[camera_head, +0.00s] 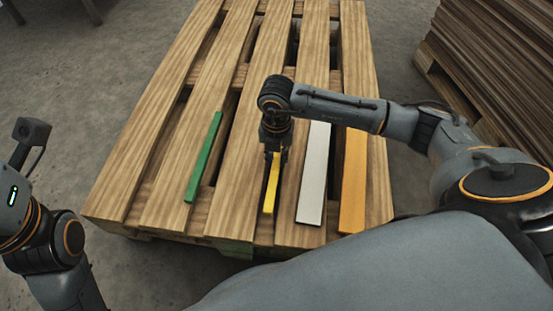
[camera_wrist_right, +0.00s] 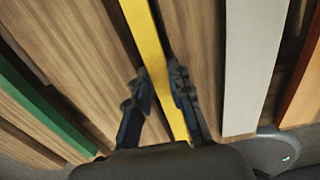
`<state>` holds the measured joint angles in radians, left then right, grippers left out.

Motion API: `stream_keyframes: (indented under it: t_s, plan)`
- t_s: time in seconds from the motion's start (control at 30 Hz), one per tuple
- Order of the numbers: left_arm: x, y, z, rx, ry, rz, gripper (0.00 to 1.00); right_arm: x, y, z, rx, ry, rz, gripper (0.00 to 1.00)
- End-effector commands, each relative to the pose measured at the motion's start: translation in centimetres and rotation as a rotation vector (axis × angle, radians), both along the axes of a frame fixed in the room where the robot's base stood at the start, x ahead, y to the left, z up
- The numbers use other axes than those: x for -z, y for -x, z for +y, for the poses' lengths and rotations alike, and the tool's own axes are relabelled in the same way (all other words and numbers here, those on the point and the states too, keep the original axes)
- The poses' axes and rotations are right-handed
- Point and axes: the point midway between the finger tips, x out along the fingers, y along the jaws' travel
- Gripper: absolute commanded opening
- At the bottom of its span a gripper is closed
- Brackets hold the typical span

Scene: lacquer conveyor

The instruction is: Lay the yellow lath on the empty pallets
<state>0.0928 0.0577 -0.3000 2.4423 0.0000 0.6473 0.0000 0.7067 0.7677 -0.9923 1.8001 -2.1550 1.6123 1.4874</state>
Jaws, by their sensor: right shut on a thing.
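The yellow lath (camera_head: 271,190) is a narrow strip over the slats of a wooden pallet (camera_head: 150,150), running lengthwise between a green and a white lath. My right gripper (camera_head: 274,152) reaches down onto its far part and is shut on it. In the right wrist view the yellow lath (camera_wrist_right: 148,45) passes between the two fingers of my right gripper (camera_wrist_right: 159,85). I cannot tell whether the lath touches the slats or hangs just above them. Of my left arm only links show at the left edge; its gripper is out of view.
A green lath (camera_head: 205,157) lies on the pallet to the left. A white lath (camera_head: 313,175) and an orange lath (camera_head: 354,185) lie to the right. A stack of brown boards (camera_head: 490,70) stands at the upper right.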

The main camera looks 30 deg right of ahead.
Motion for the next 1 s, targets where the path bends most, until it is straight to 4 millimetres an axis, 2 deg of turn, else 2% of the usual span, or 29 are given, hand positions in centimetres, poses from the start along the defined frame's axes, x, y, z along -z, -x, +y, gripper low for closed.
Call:
stream_keyframes:
  t_s: [0.37, 0.4, 0.5, 0.83, 0.93, 1.0]
  plan:
    - [-0.1, 0.1, 0.0, -0.001, 0.000, -0.006, 0.43, 0.4, -0.1, 0.0, 0.000, 0.000, -0.001, 0.00]
    - [-0.1, 0.1, 0.0, 0.000, -0.001, -0.009, 0.43, 0.5, -0.1, 0.0, 0.000, 0.000, -0.002, 0.22]
    - [-0.2, 0.1, 0.0, 0.000, -0.001, -0.009, 0.43, 0.4, -0.1, 0.0, 0.000, 0.000, -0.002, 0.42]
    - [-0.3, 0.2, 0.0, 0.001, 0.000, -0.010, 0.43, 0.2, -0.1, 0.0, 0.000, 0.000, -0.003, 0.43]
    - [-0.8, 0.3, 0.0, 0.001, 0.001, -0.015, 0.43, -0.8, -0.1, 0.0, -0.001, 0.000, -0.003, 0.43]
    - [-0.2, -0.2, 0.1, 0.000, 0.002, 0.024, 0.43, -2.0, -0.1, 0.1, -0.001, -0.001, -0.005, 0.43]
